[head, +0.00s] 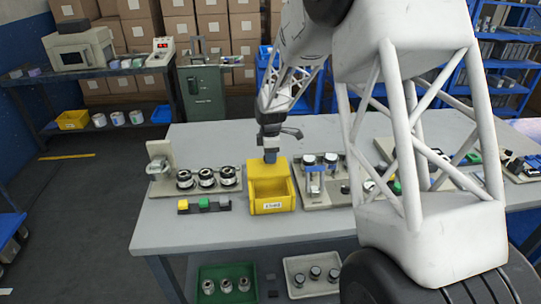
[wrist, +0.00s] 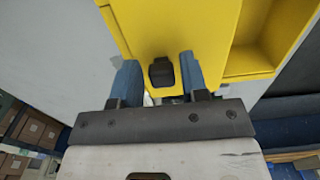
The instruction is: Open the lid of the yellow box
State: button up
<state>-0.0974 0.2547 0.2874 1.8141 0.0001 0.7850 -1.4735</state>
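The yellow box (head: 271,207) stands on the table, with a white label on its front and a recessed open front part. In the wrist view, a flat yellow lid panel (wrist: 175,25) carries a small black knob (wrist: 161,72) near its edge. The recessed part of the box (wrist: 262,45) shows to the right. My gripper (head: 270,155) points down at the back of the box. In the wrist view, my gripper's blue fingers (wrist: 158,62) are apart, one on each side of the knob, with small gaps. Contact with the lid cannot be told.
Left of the box are a fixture with several dark-topped cylinders (head: 206,179) and a strip with coloured blocks (head: 204,204). A fixture with cylinders (head: 317,188) stands close on the right. Bare table (head: 225,232) lies in front. Green (head: 228,270) and white trays (head: 312,262) sit below.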

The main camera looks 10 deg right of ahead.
jog(key=shift+o, duration=0.9)
jog(key=shift+r, duration=3.9)
